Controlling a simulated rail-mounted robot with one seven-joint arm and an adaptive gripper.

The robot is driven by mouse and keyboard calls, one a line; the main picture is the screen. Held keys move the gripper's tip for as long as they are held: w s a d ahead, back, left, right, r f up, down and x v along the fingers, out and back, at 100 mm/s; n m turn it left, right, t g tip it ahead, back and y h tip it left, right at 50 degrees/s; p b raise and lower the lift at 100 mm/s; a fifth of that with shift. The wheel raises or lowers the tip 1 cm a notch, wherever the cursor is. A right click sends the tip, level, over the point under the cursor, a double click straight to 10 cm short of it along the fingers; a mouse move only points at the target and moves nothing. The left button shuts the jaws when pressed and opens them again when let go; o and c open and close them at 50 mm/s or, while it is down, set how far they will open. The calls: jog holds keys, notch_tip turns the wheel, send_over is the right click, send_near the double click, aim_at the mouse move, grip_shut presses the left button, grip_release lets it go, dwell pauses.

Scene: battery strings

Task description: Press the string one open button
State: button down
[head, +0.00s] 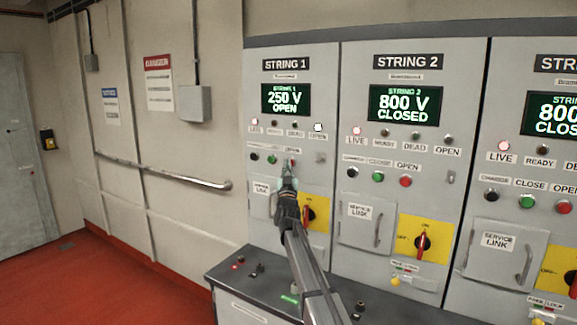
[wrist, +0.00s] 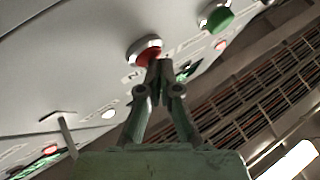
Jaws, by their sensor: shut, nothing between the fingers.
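The String 1 panel (head: 320,90) has a display (head: 285,98) reading 250 V OPEN. Its open button is red; in the wrist view the red button (wrist: 148,54) sits in a silver ring. In the head view my gripper (head: 288,168) is in front of the panel, just below that button and partly over it. In the wrist view my gripper (wrist: 159,64) is shut and empty, with its fingertips overlapping the lower edge of the red button. I cannot tell whether they touch it. The green close button (head: 272,159) is left of it; it also shows in the wrist view (wrist: 218,18).
A yellow rotary switch (head: 311,212) and service link door (head: 262,196) are below. The String 2 panel (head: 388,150) stands to the right. A dark ledge (head: 262,285) juts out underneath. String 1's live lamp (head: 255,122) glows red, its open lamp (head: 318,127) white.

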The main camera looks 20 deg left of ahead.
jog(key=shift+f, duration=0.1)
jog(key=s, duration=0.4)
jog(key=s+a, duration=0.1)
jog(key=shift+s, duration=0.4)
dwell(0.7)
